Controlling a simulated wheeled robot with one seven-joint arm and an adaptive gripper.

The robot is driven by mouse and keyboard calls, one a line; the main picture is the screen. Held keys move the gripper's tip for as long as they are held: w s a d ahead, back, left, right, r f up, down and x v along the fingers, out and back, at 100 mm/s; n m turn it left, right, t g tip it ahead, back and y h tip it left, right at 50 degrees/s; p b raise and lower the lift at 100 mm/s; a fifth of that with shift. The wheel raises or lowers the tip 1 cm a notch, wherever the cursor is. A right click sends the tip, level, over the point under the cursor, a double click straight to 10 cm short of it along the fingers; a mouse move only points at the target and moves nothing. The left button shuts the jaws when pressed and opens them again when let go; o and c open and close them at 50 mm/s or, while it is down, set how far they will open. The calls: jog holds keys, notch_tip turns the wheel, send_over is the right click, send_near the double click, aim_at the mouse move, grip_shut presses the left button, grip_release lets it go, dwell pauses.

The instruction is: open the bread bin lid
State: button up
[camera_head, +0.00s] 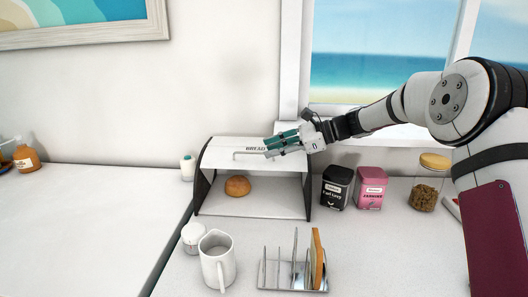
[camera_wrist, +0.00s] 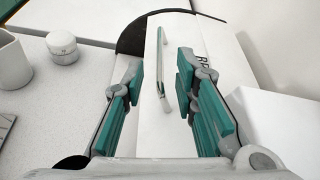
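The bread bin (camera_head: 203,178) stands on the counter against the back wall, dark-sided with a white lid (camera_head: 230,146) marked BREAD. The lid is up at the top and the front stands open, with a round bread roll (camera_head: 237,186) inside. A thin metal handle (camera_head: 240,153) runs along the lid's front edge. My gripper (camera_head: 278,145) is over the lid near the handle. In the wrist view, my gripper's teal fingers (camera_wrist: 160,82) are spread wide, with the handle (camera_wrist: 161,65) showing between them and a gap on each side. I cannot tell whether either finger touches the lid.
A white mug (camera_head: 217,262), a small white lidded pot (camera_head: 193,238) and a toast rack (camera_head: 290,275) with toast stand in front. A black tin (camera_head: 336,187), pink tin (camera_head: 371,188) and glass jar (camera_head: 428,184) stand right. The left counter is mostly clear.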

jog(key=v, duration=0.8)
jog(key=shift+c, duration=0.6)
